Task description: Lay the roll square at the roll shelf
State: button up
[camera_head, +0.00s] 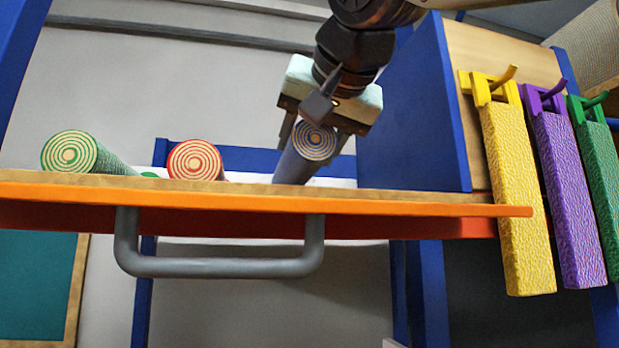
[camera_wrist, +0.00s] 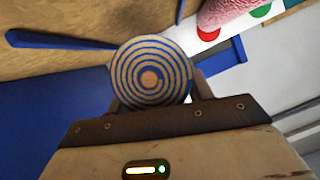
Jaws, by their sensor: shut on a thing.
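A blue-grey roll (camera_head: 294,166) with a blue-and-tan ringed end is held in my gripper (camera_head: 316,137), whose fingers are shut on its two sides. In the head view the roll leans, its ringed end up and right. Its lower part passes behind the front edge of the orange-fronted shelf (camera_head: 250,201), so I cannot tell whether it touches the board. In the wrist view the roll's ringed end (camera_wrist: 150,76) shows between the fingers of my gripper (camera_wrist: 155,95). A green roll (camera_head: 70,152) and a red roll (camera_head: 194,160) lie further left at the shelf.
A blue side panel (camera_head: 405,110) stands close to the right of my gripper. Yellow (camera_head: 518,190), purple (camera_head: 565,190) and green (camera_head: 600,170) strips hang from pegs at the right. A grey handle (camera_head: 220,267) is below the orange edge. A green dot (camera_wrist: 262,10) and a red dot (camera_wrist: 209,34) show in the wrist view.

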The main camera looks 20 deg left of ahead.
aim_at(308, 173)
jog(key=shift+f, duration=1.95)
jog(key=o, duration=1)
jog(key=shift+s+d, duration=0.1)
jog(key=shift+s, duration=0.05)
jog(key=b+v, duration=0.4)
jog(key=v, duration=0.7)
jog(key=shift+s+d+r, duration=0.2)
jog(key=shift+s, duration=0.05)
